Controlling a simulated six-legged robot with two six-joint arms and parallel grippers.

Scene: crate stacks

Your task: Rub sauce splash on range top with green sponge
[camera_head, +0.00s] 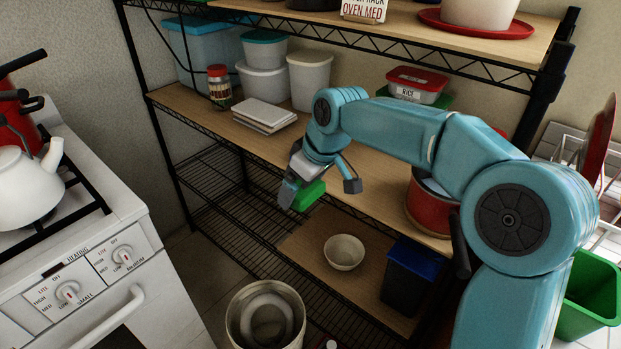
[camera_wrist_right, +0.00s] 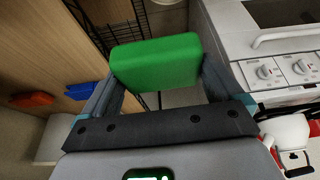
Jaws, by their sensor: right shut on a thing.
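The green sponge (camera_head: 308,195) is held by my right gripper (camera_head: 296,191), which is shut on it in front of the wire shelf. The sponge (camera_wrist_right: 156,61) also shows between the two fingers in the right wrist view. The range (camera_head: 75,225) stands at the left in the head view, apart from the gripper. Its top is partly in view, with black grates (camera_head: 84,207). I cannot make out a sauce splash on it. My left gripper is not in view.
A white kettle (camera_head: 27,187) and a red pot (camera_head: 14,112) stand on the range. The wire shelf (camera_head: 170,95) holds tubs, a jar (camera_head: 219,88) and a bowl (camera_head: 344,252). A bin (camera_head: 233,318) stands on the floor between range and shelf. A green tub (camera_head: 590,297) is at right.

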